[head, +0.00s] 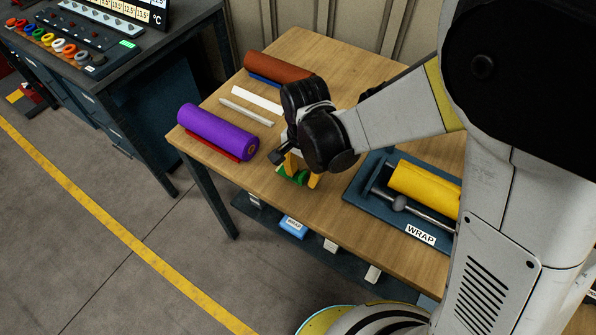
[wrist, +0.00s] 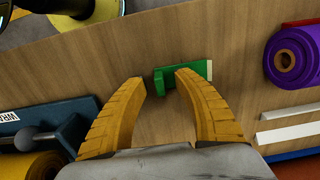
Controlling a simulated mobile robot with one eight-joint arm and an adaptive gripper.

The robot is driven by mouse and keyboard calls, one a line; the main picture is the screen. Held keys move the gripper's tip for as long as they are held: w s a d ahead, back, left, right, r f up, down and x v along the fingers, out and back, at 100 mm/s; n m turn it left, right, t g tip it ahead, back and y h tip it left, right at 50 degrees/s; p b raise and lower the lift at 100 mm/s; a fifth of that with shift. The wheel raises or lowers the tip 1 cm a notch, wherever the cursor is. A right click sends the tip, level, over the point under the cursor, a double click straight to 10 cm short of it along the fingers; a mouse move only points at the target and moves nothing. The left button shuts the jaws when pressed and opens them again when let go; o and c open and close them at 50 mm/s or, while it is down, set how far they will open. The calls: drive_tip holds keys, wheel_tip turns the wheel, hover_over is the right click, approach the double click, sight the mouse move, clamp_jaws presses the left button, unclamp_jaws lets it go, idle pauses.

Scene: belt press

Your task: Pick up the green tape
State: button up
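The green tape (wrist: 166,76) lies on the wooden table near its front edge. In the head view the green tape (head: 298,179) shows only in part, under my gripper. My gripper (wrist: 162,80) is open, with its two yellow fingers apart. In the wrist view the right fingertip overlaps the tape and the left fingertip is a little left of it. I cannot tell whether either finger touches the tape. In the head view my gripper (head: 303,173) points down at the tape, and the wrist hides part of the table.
On the wooden table (head: 330,50), a purple roll (head: 215,130) and brown roll (head: 277,66) lie left and behind. White strips (head: 257,99) lie between them. A blue tray labelled WRAP (head: 420,235) with a yellow roll (head: 425,184) is at right. A lower shelf holds a blue item (head: 293,226).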

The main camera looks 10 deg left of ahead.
drive_tip(key=shift+c, duration=0.4)
clamp_jaws()
drive_tip(key=shift+r, duration=0.1)
drive_tip(key=shift+r, duration=0.2)
drive_tip(key=r+p, duration=0.1)
drive_tip(key=r, duration=0.1)
drive_tip(key=d+r+p, duration=0.1)
drive_tip(key=r, duration=0.1)
drive_tip(key=shift+d+r+p, duration=0.15)
drive_tip(key=shift+r+p, duration=0.2)
drive_tip(key=d+r+p, duration=0.1)
drive_tip(key=d+r, duration=0.2)
drive_tip(key=d, duration=0.2)
drive_tip(key=w+d+r+p, duration=0.1)
drive_tip(key=d+r+p, duration=0.1)
drive_tip(key=d, duration=0.3)
drive_tip(key=shift+d+r, duration=0.2)
drive_tip(key=shift+r, duration=0.25)
